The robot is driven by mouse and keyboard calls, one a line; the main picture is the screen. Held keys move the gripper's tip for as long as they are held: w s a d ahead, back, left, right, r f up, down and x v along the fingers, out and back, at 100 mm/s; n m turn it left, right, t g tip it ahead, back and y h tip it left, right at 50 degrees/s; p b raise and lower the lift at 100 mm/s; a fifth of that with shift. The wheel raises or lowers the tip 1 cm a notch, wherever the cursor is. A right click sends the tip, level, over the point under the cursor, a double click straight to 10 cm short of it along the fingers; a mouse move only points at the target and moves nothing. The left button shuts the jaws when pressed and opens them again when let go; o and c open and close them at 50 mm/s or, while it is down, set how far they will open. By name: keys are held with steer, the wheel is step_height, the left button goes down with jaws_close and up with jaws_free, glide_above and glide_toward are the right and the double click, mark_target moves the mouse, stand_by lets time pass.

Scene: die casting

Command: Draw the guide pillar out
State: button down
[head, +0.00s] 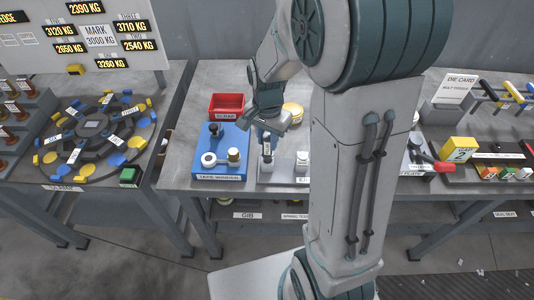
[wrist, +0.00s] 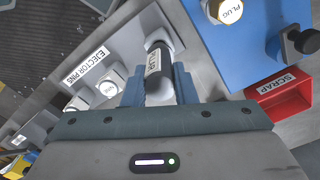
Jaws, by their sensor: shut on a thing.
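The guide pillar (wrist: 155,65) is a pale cylinder with a dark band labelled "PILLAR". In the wrist view it stands between the two blue-grey fingers of my gripper (wrist: 158,88), which are shut on it. In the head view the pillar (head: 267,149) shows below my gripper (head: 266,134), over the grey plate (head: 272,176) on the bench. I cannot tell whether its lower end is in a bore.
A blue fixture (head: 220,172) with a black knob stands to the left. A red scrap bin (head: 226,113) is behind it. Pale ejector pins (wrist: 112,80) stand beside the pillar.

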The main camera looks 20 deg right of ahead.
steer(key=shift+r+p, duration=0.9)
steer(key=shift+r, duration=0.5)
